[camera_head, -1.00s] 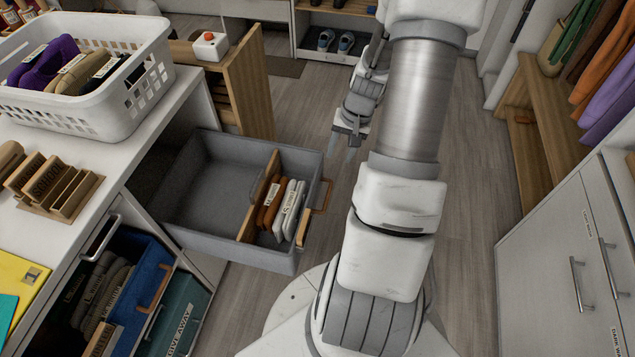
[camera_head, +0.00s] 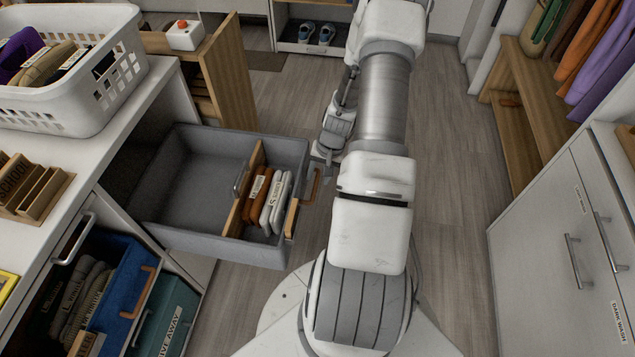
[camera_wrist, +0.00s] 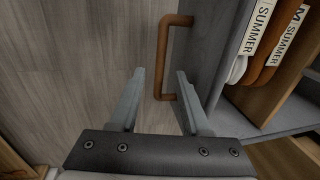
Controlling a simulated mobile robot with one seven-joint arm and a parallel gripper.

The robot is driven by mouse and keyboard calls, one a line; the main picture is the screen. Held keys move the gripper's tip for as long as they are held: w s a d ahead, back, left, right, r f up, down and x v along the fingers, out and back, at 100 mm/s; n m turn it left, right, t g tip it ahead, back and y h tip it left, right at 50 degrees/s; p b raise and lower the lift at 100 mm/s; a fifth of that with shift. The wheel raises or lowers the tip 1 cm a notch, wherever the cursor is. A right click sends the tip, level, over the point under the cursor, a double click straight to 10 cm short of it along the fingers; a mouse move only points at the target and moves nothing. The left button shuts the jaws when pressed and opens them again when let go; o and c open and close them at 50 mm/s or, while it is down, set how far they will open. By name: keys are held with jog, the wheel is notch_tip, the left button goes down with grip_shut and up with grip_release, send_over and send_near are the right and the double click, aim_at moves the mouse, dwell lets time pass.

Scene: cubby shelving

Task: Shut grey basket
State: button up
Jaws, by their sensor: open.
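The grey basket (camera_head: 215,245) is pulled out of the shelving on the left, its handle end toward the aisle. It holds a wooden divider (camera_head: 243,190) and several folded items (camera_head: 268,202) in brown and white. Its brown handle (camera_head: 314,186) is on the right end; the handle (camera_wrist: 161,50) also shows upright in the wrist view. My gripper (camera_head: 322,165) is beside that handle. In the wrist view my gripper (camera_wrist: 161,74) has its fingers apart, with the lower part of the handle appearing between them. I cannot tell whether they touch it.
A blue basket (camera_head: 130,290) and a teal basket (camera_head: 170,318) sit below. A white laundry basket (camera_head: 75,100) stands on the counter (camera_head: 120,120). A wooden panel (camera_head: 232,80) rises behind the grey basket. The floor (camera_head: 445,170) on the right is clear.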

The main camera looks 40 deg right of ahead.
jog(key=shift+w+a+f, duration=0.1)
jog(key=shift+f, duration=0.55)
jog(key=shift+w+a+f, duration=0.1)
jog(key=shift+f, duration=0.5)
grip_shut()
dwell(0.5)
